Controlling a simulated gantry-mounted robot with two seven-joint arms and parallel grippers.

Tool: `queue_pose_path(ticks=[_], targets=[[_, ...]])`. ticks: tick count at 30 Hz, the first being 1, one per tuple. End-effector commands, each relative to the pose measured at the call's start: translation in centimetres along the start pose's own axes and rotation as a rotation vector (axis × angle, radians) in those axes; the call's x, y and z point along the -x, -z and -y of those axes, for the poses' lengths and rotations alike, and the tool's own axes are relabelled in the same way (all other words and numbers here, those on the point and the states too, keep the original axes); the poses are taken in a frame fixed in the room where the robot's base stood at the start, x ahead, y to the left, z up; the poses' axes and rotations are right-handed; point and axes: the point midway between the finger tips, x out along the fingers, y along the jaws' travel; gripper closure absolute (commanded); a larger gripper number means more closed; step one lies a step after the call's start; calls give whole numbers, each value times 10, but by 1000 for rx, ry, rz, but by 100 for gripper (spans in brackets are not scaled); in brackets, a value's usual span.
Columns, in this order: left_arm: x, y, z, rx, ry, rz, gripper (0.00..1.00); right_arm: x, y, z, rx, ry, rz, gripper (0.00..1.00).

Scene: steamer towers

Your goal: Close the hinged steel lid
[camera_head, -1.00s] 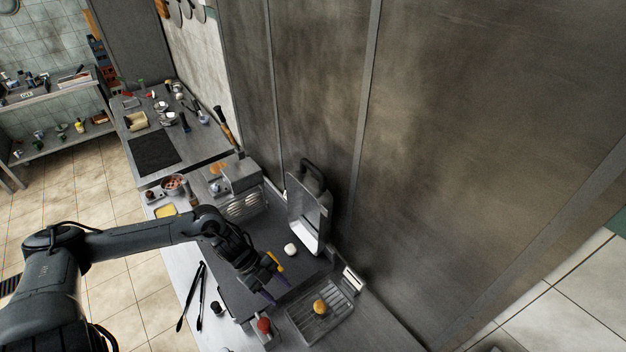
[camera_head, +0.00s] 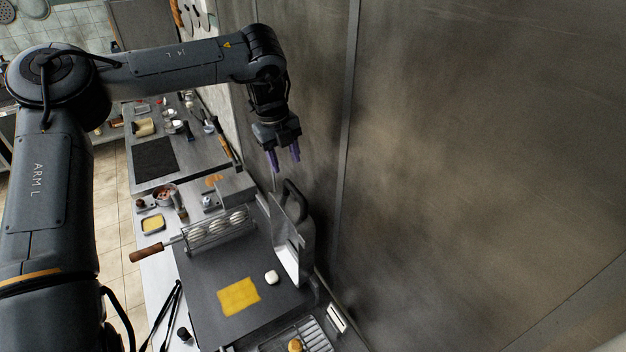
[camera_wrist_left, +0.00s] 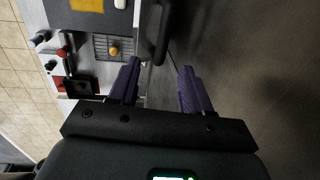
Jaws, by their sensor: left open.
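The hinged steel lid (camera_head: 284,238) stands open and upright at the back edge of the flat cooking plate (camera_head: 205,305), close to the wall. Its dark loop handle (camera_head: 296,194) is at the top. In the left wrist view the dark handle (camera_wrist_left: 157,35) shows just beyond and between the fingertips. My left gripper (camera_head: 284,160) is open and empty, with purple fingers pointing down, above the handle and apart from it in the head view. A yellow square (camera_head: 239,296) and a small white piece (camera_head: 271,277) lie on the plate. My right gripper is not in view.
A wire basket (camera_head: 218,230) of pale round items, with a wooden handle (camera_head: 150,254), sits left of the lid. A wire rack (camera_head: 316,336) with a bun (camera_head: 295,345) is in front. Black tongs (camera_head: 166,318) lie at left. The metal wall (camera_head: 450,170) is close behind.

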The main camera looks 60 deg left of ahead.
Motion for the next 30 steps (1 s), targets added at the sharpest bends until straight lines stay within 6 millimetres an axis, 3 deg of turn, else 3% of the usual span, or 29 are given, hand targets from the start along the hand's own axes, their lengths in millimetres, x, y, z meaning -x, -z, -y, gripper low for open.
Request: queue_pose_path(ticks=[8, 21, 30], targets=[[-18, 0, 1, -3, -1, 5, 52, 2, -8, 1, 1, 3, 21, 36], [-85, 0, 1, -3, -1, 5, 52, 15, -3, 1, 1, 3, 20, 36], [-105, -1, 1, -2, 2, 7, 52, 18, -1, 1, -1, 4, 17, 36]])
